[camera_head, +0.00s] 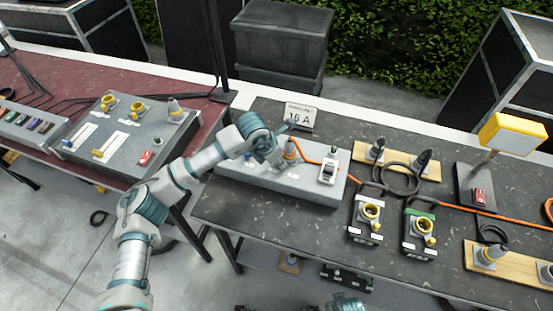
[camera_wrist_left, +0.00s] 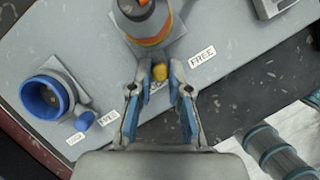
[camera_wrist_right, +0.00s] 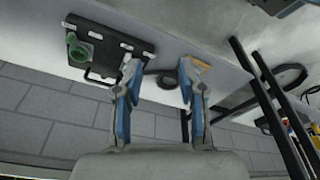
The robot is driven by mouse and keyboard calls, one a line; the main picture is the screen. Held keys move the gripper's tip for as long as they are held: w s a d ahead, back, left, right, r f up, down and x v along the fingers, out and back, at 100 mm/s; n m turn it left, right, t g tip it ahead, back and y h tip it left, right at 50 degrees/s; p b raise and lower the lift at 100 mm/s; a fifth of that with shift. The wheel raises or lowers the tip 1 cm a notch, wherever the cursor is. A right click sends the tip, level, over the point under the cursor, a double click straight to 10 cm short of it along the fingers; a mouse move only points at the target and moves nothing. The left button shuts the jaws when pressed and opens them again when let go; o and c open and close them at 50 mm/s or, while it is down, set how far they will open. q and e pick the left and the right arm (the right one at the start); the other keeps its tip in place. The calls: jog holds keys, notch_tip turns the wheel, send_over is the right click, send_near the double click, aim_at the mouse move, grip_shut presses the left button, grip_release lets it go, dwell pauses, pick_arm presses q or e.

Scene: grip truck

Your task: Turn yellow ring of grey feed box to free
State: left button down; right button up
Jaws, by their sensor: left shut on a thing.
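The grey feed box (camera_head: 312,187) lies on the dark table; its top fills much of the left wrist view (camera_wrist_left: 100,65). A grey plug with an orange band (camera_wrist_left: 150,35) stands in its socket. The yellow ring's knob (camera_wrist_left: 160,72) sticks out below the plug, left of a FREE label (camera_wrist_left: 203,57). Another label below the knob is partly hidden. My left gripper (camera_wrist_left: 160,68) has its fingers on either side of the knob and is shut on it; in the head view it is by the plug (camera_head: 275,150). My right gripper (camera_wrist_right: 157,65) is open and empty.
A blue socket (camera_wrist_left: 45,97) with its own labels sits on the same box. A 16 A sign (camera_head: 298,116) stands behind the box. A grey panel box (camera_head: 130,135) stands on the left table.

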pick_arm(q)
jog(key=shift+s+d+r+n+t+y+p, duration=0.15)
jog(key=shift+d+n+p, duration=0.15)
jog(key=shift+n, duration=0.3)
jog(key=shift+s+d+r+n+t+y+p, duration=0.1)
jog(key=shift+d+r+n+t+y+p, duration=0.1)
jog(key=shift+d+n, duration=0.3)
jog(key=shift+s+d+f+n+t+y, duration=0.15)
jog(key=shift+d+n+t+y, duration=0.15)
jog(key=shift+n, duration=0.6)
jog(key=d+n+y, duration=0.1)
jog(key=n, duration=0.2)
jog(key=shift+d, duration=0.2)
jog(key=shift+d+n+t+y, duration=0.25)
jog(key=shift+n, duration=0.45)
pick_arm(e)
jog(key=shift+s+d+f, duration=0.1)
jog(key=shift+s+f, duration=0.15)
jog(key=shift+f, duration=0.8)
jog(key=shift+s+f, duration=0.2)
jog(key=shift+f, duration=0.85)
jog(key=shift+r, duration=0.1)
pick_arm(q)
jog(key=c, duration=1.3)
grip_release()
jog(key=shift+o, duration=1)
jog(key=shift+d+f, duration=0.1)
jog(key=shift+f, duration=0.05)
pick_arm(e)
jog(key=shift+w, duration=0.1)
